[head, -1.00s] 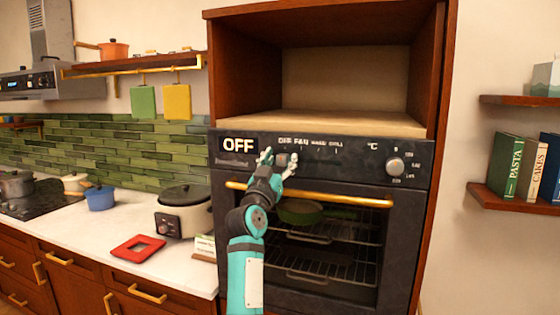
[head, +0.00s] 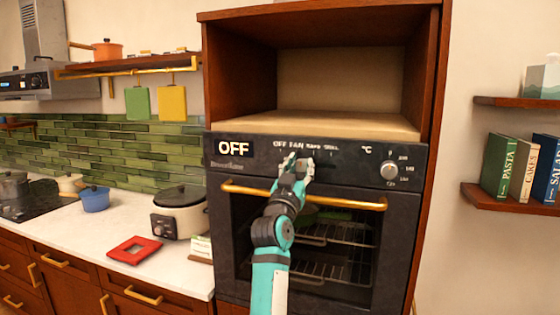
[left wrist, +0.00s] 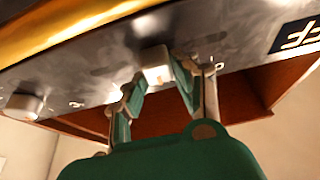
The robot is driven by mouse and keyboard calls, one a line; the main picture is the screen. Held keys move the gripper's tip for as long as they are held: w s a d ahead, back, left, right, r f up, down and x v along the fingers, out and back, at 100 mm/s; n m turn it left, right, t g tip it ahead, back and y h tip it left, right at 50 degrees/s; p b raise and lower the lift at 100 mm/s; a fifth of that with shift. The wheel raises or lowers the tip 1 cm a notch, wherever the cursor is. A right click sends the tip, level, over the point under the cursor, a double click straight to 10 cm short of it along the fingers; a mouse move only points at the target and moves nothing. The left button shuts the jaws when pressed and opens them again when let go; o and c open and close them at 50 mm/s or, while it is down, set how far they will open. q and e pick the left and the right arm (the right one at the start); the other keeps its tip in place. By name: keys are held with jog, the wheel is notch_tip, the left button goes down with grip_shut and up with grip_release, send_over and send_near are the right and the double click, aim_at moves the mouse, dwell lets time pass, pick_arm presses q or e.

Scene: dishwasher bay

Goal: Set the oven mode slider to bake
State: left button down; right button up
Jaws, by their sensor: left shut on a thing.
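The oven mode slider is a small pale knob (left wrist: 155,66) between my fingertips in the left wrist view; in the head view my gripper mostly hides it. My left gripper (head: 300,167) is shut on this knob. It sits below the printed mode labels (head: 305,146), roughly under FAN and just left of BAKE; the exact stop is hard to tell. The oven display (head: 234,148) reads OFF. My right gripper is in neither view.
A brass door handle (head: 345,202) runs across the oven below the panel, behind my left arm. A round temperature knob (head: 389,170) is at the panel's right. An empty wooden niche (head: 340,85) is above. A white cooker (head: 180,212) stands on the counter at left.

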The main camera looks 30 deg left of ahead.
pick_arm(q)
jog(key=d, duration=0.2)
jog(key=shift+w+d, duration=0.35)
jog(key=shift+a, duration=0.1)
jog(key=c, duration=1)
grip_release()
jog(key=shift+s, duration=0.1)
jog(key=shift+s+f, duration=0.15)
jog(key=v, duration=1.1)
jog(key=shift+s, duration=0.3)
